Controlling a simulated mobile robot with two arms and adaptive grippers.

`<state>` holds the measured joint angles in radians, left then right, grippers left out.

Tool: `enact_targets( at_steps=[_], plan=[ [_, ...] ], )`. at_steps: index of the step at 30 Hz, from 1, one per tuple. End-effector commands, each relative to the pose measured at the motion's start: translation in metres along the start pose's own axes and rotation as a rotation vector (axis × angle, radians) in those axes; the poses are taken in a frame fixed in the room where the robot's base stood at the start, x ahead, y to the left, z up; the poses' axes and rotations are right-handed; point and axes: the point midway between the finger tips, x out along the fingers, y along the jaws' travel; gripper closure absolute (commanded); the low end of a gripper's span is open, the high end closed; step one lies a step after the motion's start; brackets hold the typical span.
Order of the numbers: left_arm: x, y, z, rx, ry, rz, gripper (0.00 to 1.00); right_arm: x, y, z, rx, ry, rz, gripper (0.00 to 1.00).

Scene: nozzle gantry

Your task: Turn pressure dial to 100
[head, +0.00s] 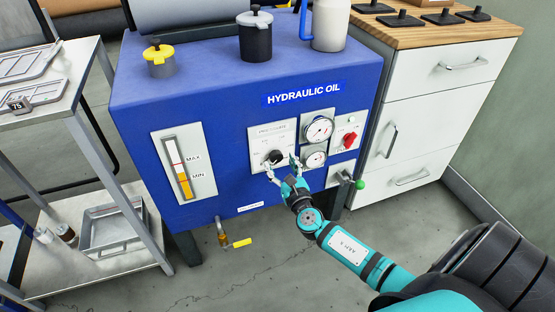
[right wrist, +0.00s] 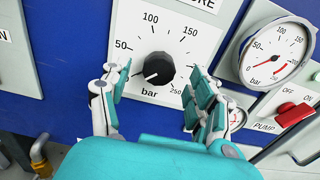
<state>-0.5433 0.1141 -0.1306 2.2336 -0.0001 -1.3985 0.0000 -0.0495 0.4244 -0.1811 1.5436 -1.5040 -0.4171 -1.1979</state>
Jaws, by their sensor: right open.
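The pressure dial is a black round knob (right wrist: 158,68) on a white scale plate marked in bar, with 50, 100, 150 and 250 readable. Its white pointer line points to the lower left, below the 50 mark, toward the low end. The knob also shows in the head view (head: 275,157) on the front of the blue hydraulic oil tank (head: 232,120). My right gripper (head: 281,168) is open in front of the plate. In the right wrist view its fingers (right wrist: 158,82) stand to the left and right of the knob, with visible gaps. My left gripper is not in view.
Two round gauges (right wrist: 277,55) sit right of the plate, with a red pump switch (right wrist: 295,115) beside them. A green-tipped lever (head: 360,184) is lower right. A level gauge (head: 183,168) is at left. A white drawer cabinet (head: 435,110) stands on the right.

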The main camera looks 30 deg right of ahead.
Motion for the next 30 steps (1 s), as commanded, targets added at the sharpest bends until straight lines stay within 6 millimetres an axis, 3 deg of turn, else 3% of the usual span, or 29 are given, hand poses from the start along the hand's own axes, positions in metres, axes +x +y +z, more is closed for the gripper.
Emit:
enact_targets(
  at_steps=[7,17,30],
  plan=[
    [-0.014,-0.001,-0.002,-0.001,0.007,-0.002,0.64,0.029,0.000,0.000,0.001,0.000,0.000,0.38],
    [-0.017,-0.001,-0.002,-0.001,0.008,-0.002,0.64,0.032,0.000,-0.001,0.001,0.001,0.000,0.38],
    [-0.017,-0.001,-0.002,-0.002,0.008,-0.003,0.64,0.032,0.000,0.000,0.001,0.001,0.000,0.92]
  ],
)
